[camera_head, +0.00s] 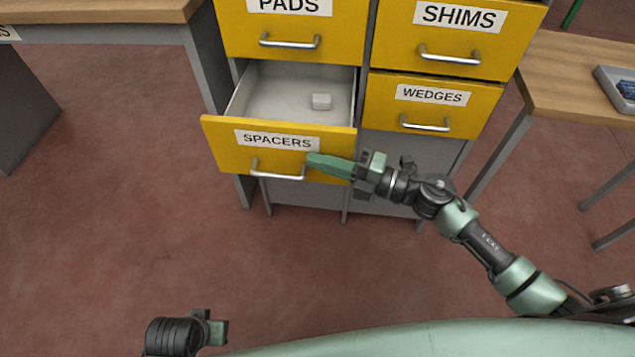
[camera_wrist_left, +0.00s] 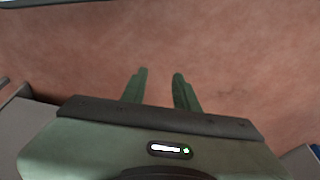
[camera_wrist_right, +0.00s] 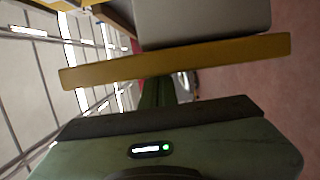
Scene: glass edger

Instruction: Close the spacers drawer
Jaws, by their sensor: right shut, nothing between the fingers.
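The spacers drawer (camera_head: 228,150) is pulled out of the yellow cabinet, its front labelled SPACERS with a metal handle (camera_head: 278,174).
The PADS (camera_head: 290,40), SHIMS (camera_head: 440,45) and WEDGES (camera_head: 430,108) drawers look closed. A wooden table (camera_head: 575,75) with a grey tray (camera_head: 612,92) stands at the right, another table (camera_head: 100,12) at the left. The reddish floor (camera_head: 130,200) before the cabinet is clear.

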